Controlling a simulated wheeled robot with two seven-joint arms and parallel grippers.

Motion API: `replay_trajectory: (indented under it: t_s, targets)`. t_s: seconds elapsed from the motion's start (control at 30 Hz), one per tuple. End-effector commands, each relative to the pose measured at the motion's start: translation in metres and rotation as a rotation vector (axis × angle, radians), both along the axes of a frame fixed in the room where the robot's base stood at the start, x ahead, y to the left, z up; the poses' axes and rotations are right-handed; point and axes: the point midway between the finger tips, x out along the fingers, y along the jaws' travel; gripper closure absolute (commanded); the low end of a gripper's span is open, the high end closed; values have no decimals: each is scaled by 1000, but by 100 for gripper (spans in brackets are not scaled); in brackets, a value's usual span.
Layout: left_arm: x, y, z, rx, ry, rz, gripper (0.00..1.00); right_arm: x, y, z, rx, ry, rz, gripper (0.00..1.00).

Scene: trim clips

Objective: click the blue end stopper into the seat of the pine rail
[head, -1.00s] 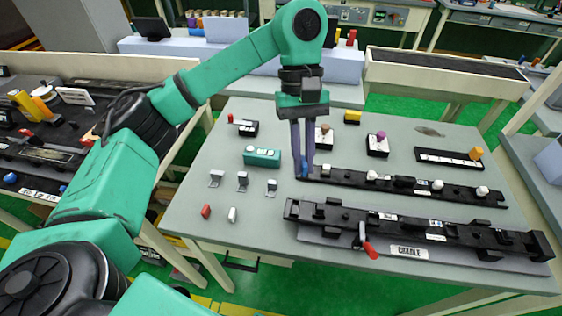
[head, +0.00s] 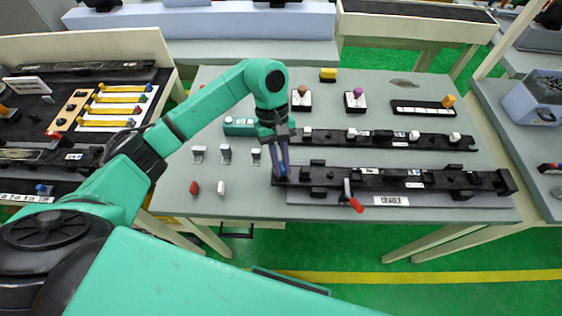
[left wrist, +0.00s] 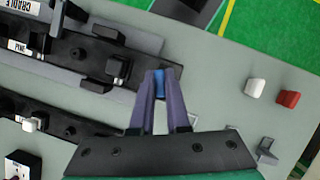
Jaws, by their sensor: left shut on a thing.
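My left gripper (head: 281,166) is shut on the blue end stopper (left wrist: 158,78), which shows as a small blue piece between the fingertips in the left wrist view; the fingers hide most of it. The gripper (left wrist: 160,98) points down at the left end of the front black rail. That rail, the pine rail (head: 440,179), has a "PINE" label in the left wrist view (left wrist: 20,47) and lies along the cradle (head: 391,201). The stopper is right at the rail's end; I cannot tell whether they touch. The seat is not clearly seen. My right gripper is not in view.
A red-handled lever (head: 351,199) stands at the rail's front side. A second black rail (head: 385,139) lies behind. Small metal clips (head: 226,153), a red piece (head: 194,187) and a white piece (head: 221,188) lie left of the gripper, with bare grey table around them.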

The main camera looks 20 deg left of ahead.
Motion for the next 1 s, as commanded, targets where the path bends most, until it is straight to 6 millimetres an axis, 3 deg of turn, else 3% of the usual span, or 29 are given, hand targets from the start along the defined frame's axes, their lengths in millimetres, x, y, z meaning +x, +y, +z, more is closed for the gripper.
replay_trajectory:
  t_s: [0.3,0.33,0.4,0.67,0.77,0.87,1.0]
  targets:
    - [-3,1,-14,14,9,-2,100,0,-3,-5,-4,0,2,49]
    - [-3,1,-12,15,10,-2,75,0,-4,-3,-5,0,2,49]
    - [-3,2,-12,14,11,-1,57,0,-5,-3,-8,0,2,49]
    - [-3,2,-9,16,12,0,57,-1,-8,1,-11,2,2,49]
    - [3,5,-3,16,7,2,57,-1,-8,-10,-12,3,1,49]
    - [11,10,17,14,2,2,57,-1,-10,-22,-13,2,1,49]
    - [24,19,59,12,-1,5,57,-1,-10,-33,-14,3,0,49]
